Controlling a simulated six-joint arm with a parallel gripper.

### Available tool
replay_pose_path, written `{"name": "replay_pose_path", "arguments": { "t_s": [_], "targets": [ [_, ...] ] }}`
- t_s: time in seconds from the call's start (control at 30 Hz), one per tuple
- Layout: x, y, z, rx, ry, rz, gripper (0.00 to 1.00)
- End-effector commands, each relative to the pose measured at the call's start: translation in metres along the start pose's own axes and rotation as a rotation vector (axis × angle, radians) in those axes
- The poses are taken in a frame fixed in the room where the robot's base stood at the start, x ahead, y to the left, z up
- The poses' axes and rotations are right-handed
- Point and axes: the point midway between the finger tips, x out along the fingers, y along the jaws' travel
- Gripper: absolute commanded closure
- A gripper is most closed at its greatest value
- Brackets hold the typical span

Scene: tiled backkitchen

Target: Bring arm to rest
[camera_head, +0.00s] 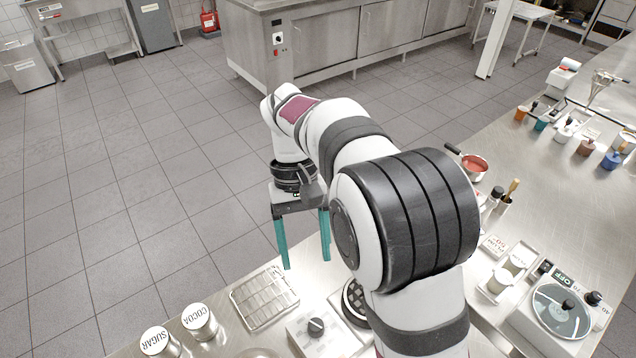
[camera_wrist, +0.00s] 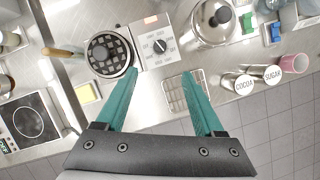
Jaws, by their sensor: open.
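My gripper (camera_head: 304,246) hangs at the end of my arm with its two teal fingers pointing down, above the front edge of the steel counter (camera_head: 240,338). The fingers are spread apart with nothing between them. In the wrist view my gripper (camera_wrist: 162,82) also shows open and empty. The wire rack (camera_wrist: 181,98) lies beyond the fingers, partly covered by the right one. In the head view the rack (camera_head: 262,299) lies on the counter below and left of the fingers. My arm's large joint hides part of the counter.
Cocoa (camera_head: 200,320) and sugar (camera_head: 158,343) canisters stand left of the rack. A dial unit (camera_head: 316,326) stands right of it, beside a round burner (camera_wrist: 110,54). A lidded pot (camera_wrist: 212,22) is behind. A red-filled pan (camera_head: 474,165) sits farther right. Open floor lies beyond the counter.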

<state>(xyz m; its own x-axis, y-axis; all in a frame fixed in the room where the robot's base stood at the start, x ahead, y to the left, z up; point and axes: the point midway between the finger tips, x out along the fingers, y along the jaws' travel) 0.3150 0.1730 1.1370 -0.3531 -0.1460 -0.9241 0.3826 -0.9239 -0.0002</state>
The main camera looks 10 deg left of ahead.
Motion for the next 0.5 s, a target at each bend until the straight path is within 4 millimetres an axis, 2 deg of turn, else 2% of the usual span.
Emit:
{"name": "replay_pose_path", "arguments": {
  "t_s": [0.07, 0.13, 0.17, 0.23, 0.3, 0.4, 0.5],
  "targets": [
    [-0.002, 0.004, 0.005, 0.015, 0.008, -0.007, 0.3],
    [-0.009, 0.018, 0.026, 0.081, 0.039, -0.034, 0.3],
    [-0.011, 0.027, 0.041, 0.127, 0.06, -0.054, 0.3],
    [-0.01, 0.047, 0.086, 0.269, 0.12, -0.113, 0.3],
    [0.002, 0.06, 0.129, 0.422, 0.183, -0.174, 0.3],
    [0.031, 0.064, 0.176, 0.62, 0.26, -0.251, 0.3],
    [0.058, 0.06, 0.202, 0.757, 0.312, -0.304, 0.3]
  ]
}}
